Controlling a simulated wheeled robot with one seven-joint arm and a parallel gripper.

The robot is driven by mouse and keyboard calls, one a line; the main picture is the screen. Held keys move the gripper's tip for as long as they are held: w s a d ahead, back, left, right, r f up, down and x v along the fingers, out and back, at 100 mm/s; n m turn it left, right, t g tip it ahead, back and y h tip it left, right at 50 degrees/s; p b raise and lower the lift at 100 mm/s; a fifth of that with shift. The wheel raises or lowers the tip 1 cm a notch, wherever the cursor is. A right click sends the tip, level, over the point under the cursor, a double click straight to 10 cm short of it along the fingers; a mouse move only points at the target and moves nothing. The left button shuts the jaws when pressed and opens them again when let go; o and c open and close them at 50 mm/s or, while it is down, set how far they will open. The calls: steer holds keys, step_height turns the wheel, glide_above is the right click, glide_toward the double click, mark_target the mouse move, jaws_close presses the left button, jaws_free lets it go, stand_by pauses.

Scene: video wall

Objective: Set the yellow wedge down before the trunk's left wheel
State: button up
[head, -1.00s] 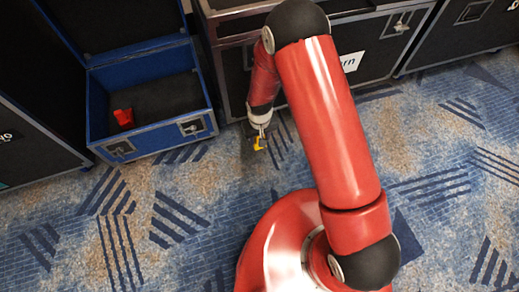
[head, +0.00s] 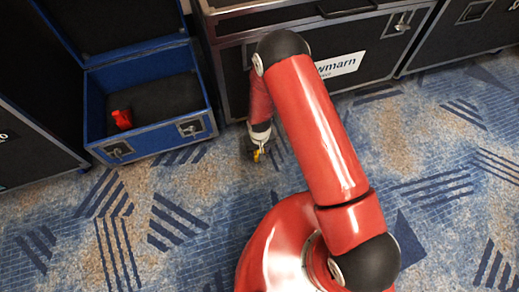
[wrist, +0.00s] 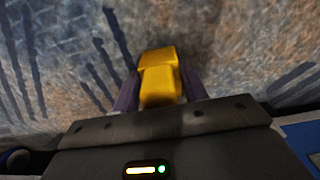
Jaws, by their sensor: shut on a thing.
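The yellow wedge (head: 257,156) is held at the end of my arm, low over the carpet in front of the black trunk's left end. In the wrist view the wedge (wrist: 160,78) sits between the two purple fingers of my gripper (wrist: 159,88), which is shut on it. Whether the wedge touches the carpet I cannot tell. The black trunk (head: 232,82) stands at the back with a white label on its front. Its left wheel cannot be made out; my arm covers part of the trunk's lower front.
An open blue-edged case (head: 152,140) with a red object (head: 122,119) inside stands left of the trunk. A dark case (head: 30,145) is at far left and another (head: 460,35) at back right. The patterned carpet (head: 180,230) in front is clear.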

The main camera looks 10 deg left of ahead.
steer(key=o, duration=1.1)
steer(key=shift+f, duration=0.15)
step_height(320, 180, up, 12)
steer(key=shift+r+p, duration=0.2)
steer(key=shift+p, duration=0.85)
